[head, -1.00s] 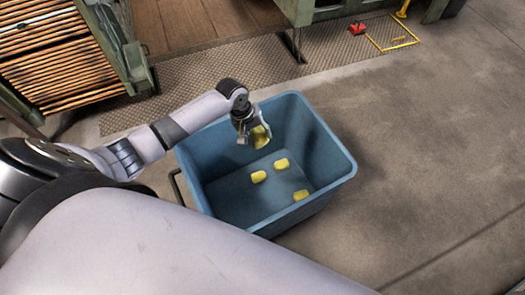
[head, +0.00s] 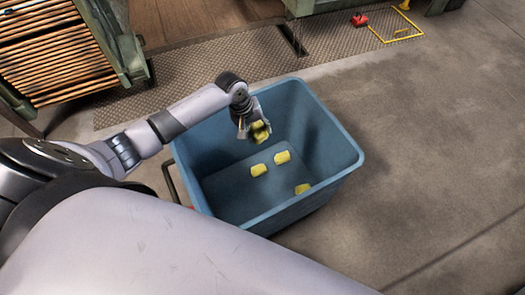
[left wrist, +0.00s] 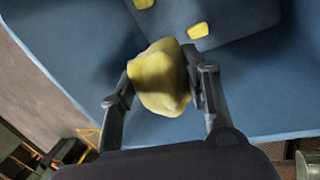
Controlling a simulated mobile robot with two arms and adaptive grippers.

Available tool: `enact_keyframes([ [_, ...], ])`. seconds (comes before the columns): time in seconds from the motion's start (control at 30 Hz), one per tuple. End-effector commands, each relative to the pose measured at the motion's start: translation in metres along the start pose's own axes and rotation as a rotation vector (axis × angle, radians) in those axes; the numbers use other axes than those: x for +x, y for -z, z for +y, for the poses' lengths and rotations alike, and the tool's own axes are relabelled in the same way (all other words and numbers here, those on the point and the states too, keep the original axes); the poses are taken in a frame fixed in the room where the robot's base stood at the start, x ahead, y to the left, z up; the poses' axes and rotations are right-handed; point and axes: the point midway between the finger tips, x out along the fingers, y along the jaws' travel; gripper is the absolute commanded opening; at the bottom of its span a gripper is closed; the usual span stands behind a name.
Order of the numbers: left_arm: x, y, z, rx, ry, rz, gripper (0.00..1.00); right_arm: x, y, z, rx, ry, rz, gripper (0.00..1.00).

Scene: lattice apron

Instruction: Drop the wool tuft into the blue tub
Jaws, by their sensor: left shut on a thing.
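The blue tub (head: 353,165) stands on the floor in the middle of the head view. My left gripper (head: 257,128) is over the inside of the tub, near its left part. It is shut on a yellow wool tuft (head: 261,134). In the left wrist view the held tuft (left wrist: 160,78) sits between the two fingers, with the tub's blue inside (left wrist: 262,85) beyond it. Several yellow tufts are in view in all: loose ones lie on the tub floor at its left (head: 258,170), middle (head: 282,157) and right (head: 302,189). My right gripper is not in view.
A slatted rack (head: 60,50) stands at the upper left. A patterned metal plate (head: 215,75) lies behind the tub. A red object (head: 360,20) and a yellow floor frame (head: 400,32) are at the top right. The concrete floor right of the tub is clear.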

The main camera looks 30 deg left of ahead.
Motion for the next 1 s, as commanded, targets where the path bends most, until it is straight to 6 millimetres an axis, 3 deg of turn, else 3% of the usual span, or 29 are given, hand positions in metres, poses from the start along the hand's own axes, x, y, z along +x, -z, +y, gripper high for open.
enact_keyframes([
  [0.2,-0.001,0.000,0.000,0.000,0.000,0.000,0.27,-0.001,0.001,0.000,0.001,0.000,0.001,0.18],
  [0.23,-0.001,0.000,0.000,0.000,0.000,0.000,0.45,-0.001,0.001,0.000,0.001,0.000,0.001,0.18],
  [0.57,-0.001,0.000,0.000,0.000,0.001,0.000,0.67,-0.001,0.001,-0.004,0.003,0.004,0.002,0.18],
  [0.87,-0.002,0.000,0.000,0.000,0.001,0.000,0.67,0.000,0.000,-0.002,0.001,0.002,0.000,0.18],
  [1.0,-0.014,0.001,-0.001,0.000,0.001,0.002,0.67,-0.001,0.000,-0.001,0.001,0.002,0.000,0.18],
])
